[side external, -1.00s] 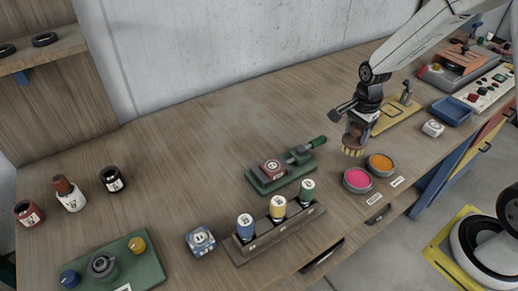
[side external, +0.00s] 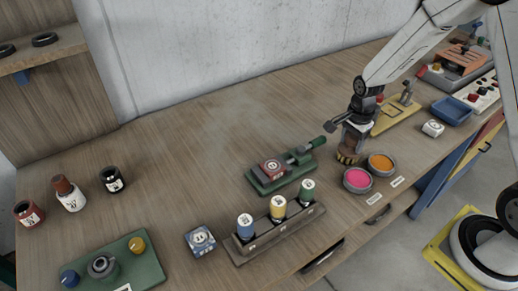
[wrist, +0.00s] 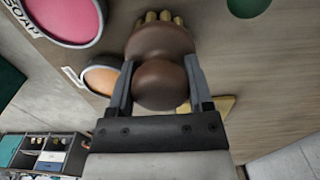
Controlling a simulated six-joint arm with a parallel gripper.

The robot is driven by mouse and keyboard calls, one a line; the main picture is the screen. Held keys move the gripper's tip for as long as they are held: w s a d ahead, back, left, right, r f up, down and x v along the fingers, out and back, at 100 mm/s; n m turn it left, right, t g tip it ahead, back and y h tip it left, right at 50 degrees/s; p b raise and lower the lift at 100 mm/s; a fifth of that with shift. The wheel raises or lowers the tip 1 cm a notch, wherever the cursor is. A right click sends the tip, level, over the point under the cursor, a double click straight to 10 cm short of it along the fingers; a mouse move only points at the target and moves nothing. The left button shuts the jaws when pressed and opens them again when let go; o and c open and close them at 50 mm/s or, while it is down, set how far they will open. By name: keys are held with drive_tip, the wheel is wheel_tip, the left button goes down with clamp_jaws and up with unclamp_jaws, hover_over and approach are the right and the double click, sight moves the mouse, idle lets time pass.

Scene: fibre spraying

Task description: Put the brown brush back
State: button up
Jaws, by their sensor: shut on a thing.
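The brown brush (side external: 347,157) has a round brown body and pale yellow bristles. In the side view I cannot tell whether the bristles touch the wood. In the wrist view the round brown knob of the brush (wrist: 160,84) sits between both fingers, with the bristles (wrist: 160,17) showing past its far end.
A pink dish (side external: 358,180) and an orange dish (side external: 381,163) stand close on the right. A green clamp fixture (side external: 280,172) and a rack of spools (side external: 275,232) lie to the left. A yellow plate (side external: 393,121) and blue tray (side external: 452,110) are behind right.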

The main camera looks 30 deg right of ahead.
drive_tip(key=shift+f, duration=0.1)
drive_tip(key=o, duration=1.1)
drive_tip(key=shift+r, duration=6.1)
drive_tip(key=shift+a, duration=0.1)
